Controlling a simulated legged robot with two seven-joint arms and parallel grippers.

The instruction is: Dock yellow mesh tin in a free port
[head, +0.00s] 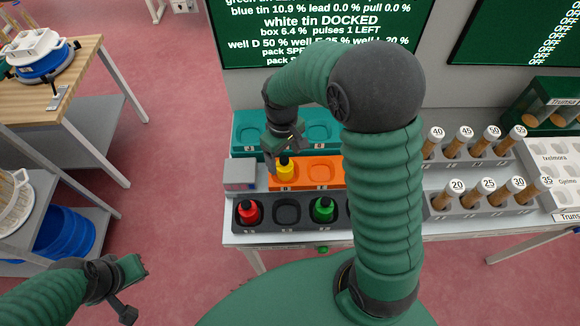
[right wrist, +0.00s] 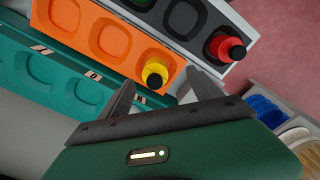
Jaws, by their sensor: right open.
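The yellow mesh tin (head: 285,172) with a dark cap sits upright in the left-end well of the orange rack (head: 328,183). In the right wrist view the yellow tin (right wrist: 155,72) shows between my fingertips, in the end well of the orange rack (right wrist: 103,38). My right gripper (head: 282,150) is above the tin, jaws apart on either side of it; contact cannot be judged. The right gripper (right wrist: 161,78) is empty. The orange rack's other wells look empty. My left gripper (head: 127,288) hangs at lower left, away from the racks; its jaws are unclear.
A teal rack (head: 242,120) with empty wells stands behind. The dark front rack (head: 262,224) holds a red tin (head: 249,212) and a green tin (head: 323,210), with an empty well between. A grey box (head: 239,176) stands left of the orange rack. Numbered wooden-handled items (head: 455,200) stand right.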

